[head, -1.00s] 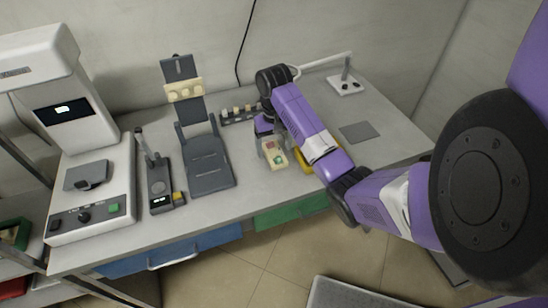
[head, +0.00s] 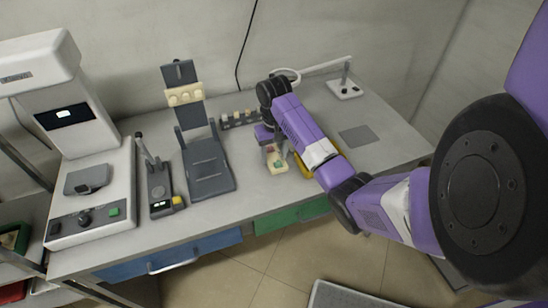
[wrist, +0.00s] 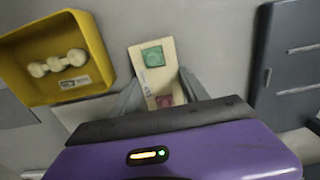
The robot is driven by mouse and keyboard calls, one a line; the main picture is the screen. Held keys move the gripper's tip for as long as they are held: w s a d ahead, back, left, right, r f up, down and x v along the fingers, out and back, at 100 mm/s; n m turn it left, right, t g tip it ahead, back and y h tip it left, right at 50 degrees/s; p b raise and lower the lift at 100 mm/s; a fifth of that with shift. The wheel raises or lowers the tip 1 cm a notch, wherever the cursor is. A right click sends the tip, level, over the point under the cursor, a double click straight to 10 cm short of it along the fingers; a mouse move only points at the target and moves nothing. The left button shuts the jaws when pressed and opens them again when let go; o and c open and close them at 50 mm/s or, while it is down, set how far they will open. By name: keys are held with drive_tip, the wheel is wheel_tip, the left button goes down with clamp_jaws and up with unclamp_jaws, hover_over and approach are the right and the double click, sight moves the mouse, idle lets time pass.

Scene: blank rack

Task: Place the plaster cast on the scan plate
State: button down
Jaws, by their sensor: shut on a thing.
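My gripper (wrist: 161,93) is shut on a cream block with a green square and a red square (wrist: 153,68). In the head view the block (head: 277,161) shows below my gripper, over the table's front middle; I cannot tell if it touches the table. A white lobed piece, apparently the plaster cast (wrist: 58,63), lies in a yellow tray (wrist: 97,42), to the left of my gripper in the wrist view. In the head view my arm mostly hides the tray (head: 303,170). A grey plate, possibly the scan plate (head: 76,181), lies under the white scanner's head and bears a dark piece.
The white scanner (head: 72,218) stands at the table's left end. Beside it are a small upright gauge (head: 160,190) and a dark grey stand (head: 207,168). A rack with several small pieces (head: 228,122) is behind.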

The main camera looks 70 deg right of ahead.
drive_tip(key=shift+r, duration=0.1)
drive_tip(key=shift+r, duration=0.45)
wheel_tip(320, 180, up, 14)
drive_tip(key=r+p, duration=0.1)
drive_tip(key=p, duration=1)
wheel_tip(320, 180, up, 4)
hover_over(274, 157)
drive_tip(key=shift+b, duration=0.35)
drive_tip(key=shift+f, duration=0.1)
